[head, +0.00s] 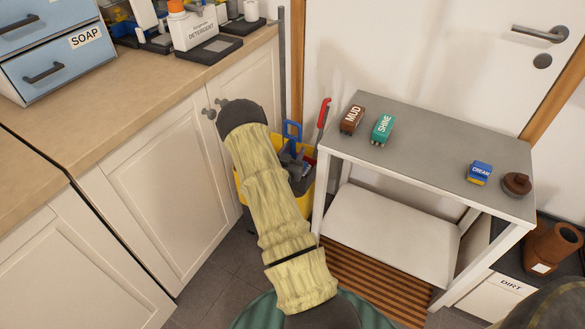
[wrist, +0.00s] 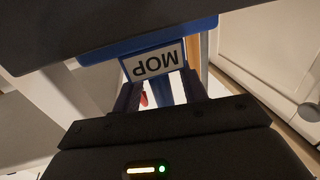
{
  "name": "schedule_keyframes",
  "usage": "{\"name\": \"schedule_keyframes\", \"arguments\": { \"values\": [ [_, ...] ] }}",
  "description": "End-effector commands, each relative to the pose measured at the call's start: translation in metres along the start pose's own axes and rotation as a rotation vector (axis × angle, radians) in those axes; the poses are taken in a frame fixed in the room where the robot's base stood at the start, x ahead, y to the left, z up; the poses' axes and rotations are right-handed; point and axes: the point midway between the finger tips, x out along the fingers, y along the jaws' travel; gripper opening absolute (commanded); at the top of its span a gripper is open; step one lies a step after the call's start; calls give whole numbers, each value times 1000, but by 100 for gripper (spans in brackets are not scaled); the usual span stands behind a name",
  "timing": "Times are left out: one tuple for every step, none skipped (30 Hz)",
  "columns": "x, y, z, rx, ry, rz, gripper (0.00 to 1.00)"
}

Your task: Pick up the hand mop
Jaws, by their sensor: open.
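The hand mop shows in the wrist view as a blue body with a white label reading MOP (wrist: 153,63), upside down in the picture. My gripper (wrist: 160,92) is open, with a dark finger on either side of a blue shaft below the label. I cannot tell whether the fingers touch it. In the head view a blue looped handle (head: 292,130), probably the mop's, stands above a yellow bucket (head: 305,205). My arm hides much of the bucket, and the gripper is hard to make out there.
A red-handled tool (head: 323,112) and a grey pole (head: 282,65) stand close by. A grey-topped table (head: 430,155) is right of the bucket, with several small boxes on it. White cabinets (head: 150,205) stand to the left. A striped mat (head: 375,280) lies below the table.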

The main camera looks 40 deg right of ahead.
Motion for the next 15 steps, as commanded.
{"name": "schedule_keyframes", "arguments": {
  "values": [
    [0, 0, 0, 0, 0, 0, 43],
    [0, 0, 0, 0, 0, 0, 37],
    [0, -1, 0, 0, 0, -1, 29],
    [-1, -1, 0, 0, 0, -1, 23],
    [-1, -1, 0, 0, 0, -2, 17],
    [-1, -1, 0, 0, 0, -2, 9],
    [-1, -1, 0, 0, 0, -2, 3],
    [-1, -1, 0, 0, 0, -2, 0],
    [-1, -1, 0, 0, 0, -2, 0],
    [-1, -1, 0, 0, 0, -2, 0],
    [-1, -1, 0, 0, 0, -2, 0],
    [0, -1, 0, 0, 1, -2, 0],
    [0, -1, 0, 0, 1, -2, 0],
    [0, -1, 0, 0, 1, -2, 0],
    [0, -1, 0, 0, 1, -2, 0]
  ]
}}
